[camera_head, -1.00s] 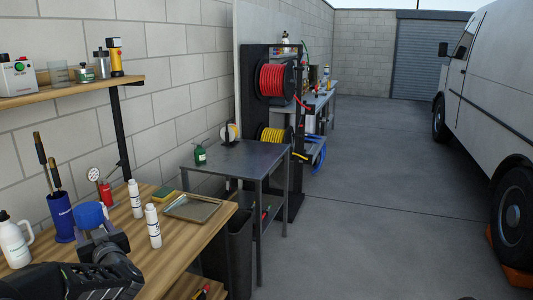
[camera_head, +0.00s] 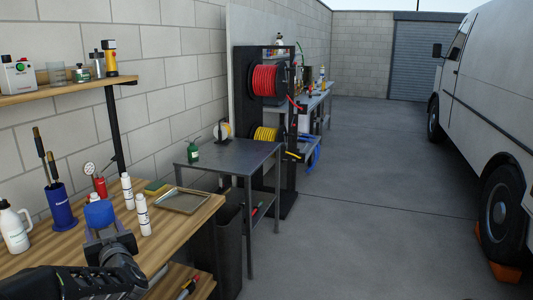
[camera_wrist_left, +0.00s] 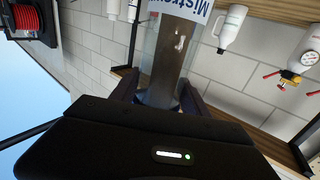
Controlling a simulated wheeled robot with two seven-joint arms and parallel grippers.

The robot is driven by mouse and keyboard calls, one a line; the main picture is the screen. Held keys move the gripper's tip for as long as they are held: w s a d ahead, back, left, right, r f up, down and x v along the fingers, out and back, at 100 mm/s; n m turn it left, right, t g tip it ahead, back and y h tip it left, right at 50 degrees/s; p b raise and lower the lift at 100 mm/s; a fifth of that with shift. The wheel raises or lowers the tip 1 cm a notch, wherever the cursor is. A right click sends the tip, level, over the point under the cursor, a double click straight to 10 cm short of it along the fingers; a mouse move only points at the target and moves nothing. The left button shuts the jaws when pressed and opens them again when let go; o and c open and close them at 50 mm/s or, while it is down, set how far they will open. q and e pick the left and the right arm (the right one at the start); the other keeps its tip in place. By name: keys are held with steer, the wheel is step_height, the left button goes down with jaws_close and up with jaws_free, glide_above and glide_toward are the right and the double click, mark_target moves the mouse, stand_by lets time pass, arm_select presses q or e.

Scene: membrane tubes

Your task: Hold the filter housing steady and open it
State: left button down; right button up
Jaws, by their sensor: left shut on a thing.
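The filter housing shows in the head view as a round blue cap (camera_head: 99,213) above my left gripper (camera_head: 104,238). In the left wrist view it is a clear, greyish cylinder (camera_wrist_left: 172,58) with a white label and blue lettering. My left gripper (camera_wrist_left: 158,98) is shut on the housing, with a dark finger on each side of its narrower end. The housing's far end is cut off in the wrist view. I hold it above the front of the wooden bench (camera_head: 45,258). My right gripper is in neither view.
On the bench stand a white jug (camera_head: 14,229), a blue tool holder (camera_head: 60,210), a red gauge unit (camera_head: 100,187), two white bottles (camera_head: 143,214) and a metal tray (camera_head: 181,201). A metal table (camera_head: 235,155) stands beyond. Open floor lies to the right.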

arm_select(q)
steer(key=s+d+f+m+t+h, duration=0.1)
steer(key=d+f+m+h, duration=0.3)
steer(key=d, duration=0.9)
steer(key=s+d+f+m+t+h, duration=0.2)
steer(key=d+f+h, duration=0.5)
steer(key=d+f, duration=0.4)
steer(key=shift+d+f+m+t+h+p, duration=0.35)
steer(key=shift+d+m+t, duration=0.35)
steer(key=shift+d+m, duration=0.3)
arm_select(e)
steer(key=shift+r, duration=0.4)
arm_select(q)
steer(key=shift+a, duration=0.1)
steer(key=s+d+f+m+g+h, duration=0.2)
steer(key=s+d+f+m+h, duration=0.1)
steer(key=s+d+m+h, duration=0.1)
steer(key=s+d+f+m+g+h, duration=0.2)
steer(key=s+d+h, duration=0.4)
steer(key=d, duration=0.5)
steer(key=shift+s+d+f+m+h, duration=0.3)
steer(key=shift+f+m+h, duration=0.6)
steer(key=shift+m, duration=0.2)
steer(key=shift+a, duration=0.1)
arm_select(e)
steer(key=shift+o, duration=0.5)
